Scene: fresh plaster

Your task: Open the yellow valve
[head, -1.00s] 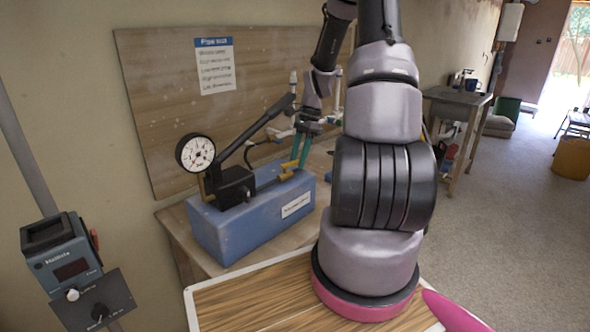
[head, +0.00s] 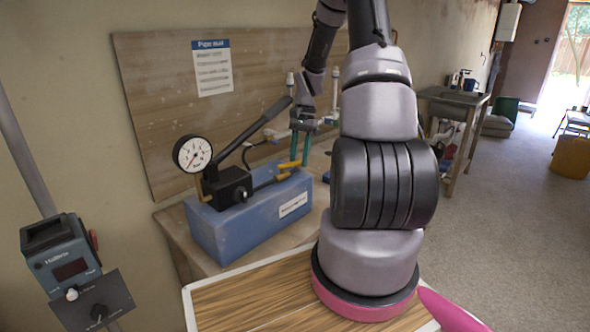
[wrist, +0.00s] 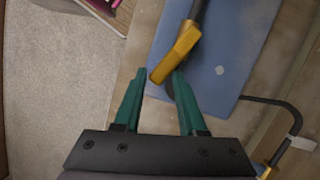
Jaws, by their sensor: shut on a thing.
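The yellow valve handle (head: 289,164) is at the right end of the blue test pump (head: 225,235), on a dark hose or pipe. In the head view it lies low and nearly flat beside my gripper (head: 299,163). In the wrist view, the end of the yellow handle (wrist: 174,55) is between the tips of my green fingers (wrist: 157,75). My gripper is shut on it, with the fingers held apart by the handle. A brass fitting (head: 283,177) sits just below the handle. Part of my wrist is hidden behind my arm.
A pressure gauge (head: 193,153) and a long black pump lever (head: 255,130) stand left of the valve. A wooden board (head: 150,90) with a notice (head: 212,68) is behind. White pipes rise close behind my gripper. Open floor (head: 510,210) is at right.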

